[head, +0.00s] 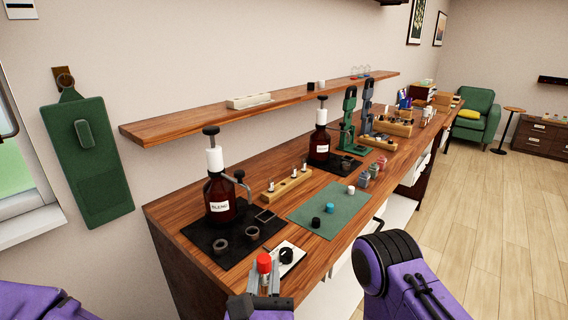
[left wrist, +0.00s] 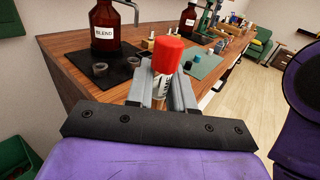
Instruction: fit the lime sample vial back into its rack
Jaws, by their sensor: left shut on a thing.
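My left gripper (head: 264,282) is shut on a small vial with a red cap (head: 264,263), near the front edge of the wooden counter. The vial leans slightly. A light wooden rack (head: 272,195) with several small vials stands farther back on the counter, apart from the gripper. My right gripper is out of view.
A brown BLEND bottle (head: 221,193) stands on a black mat (head: 200,236), with dark cups in front. A small white tray (head: 293,264) lies just beyond the gripper. A green mat (head: 322,205) holds small caps. A wooden shelf (head: 210,115) overhangs the back.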

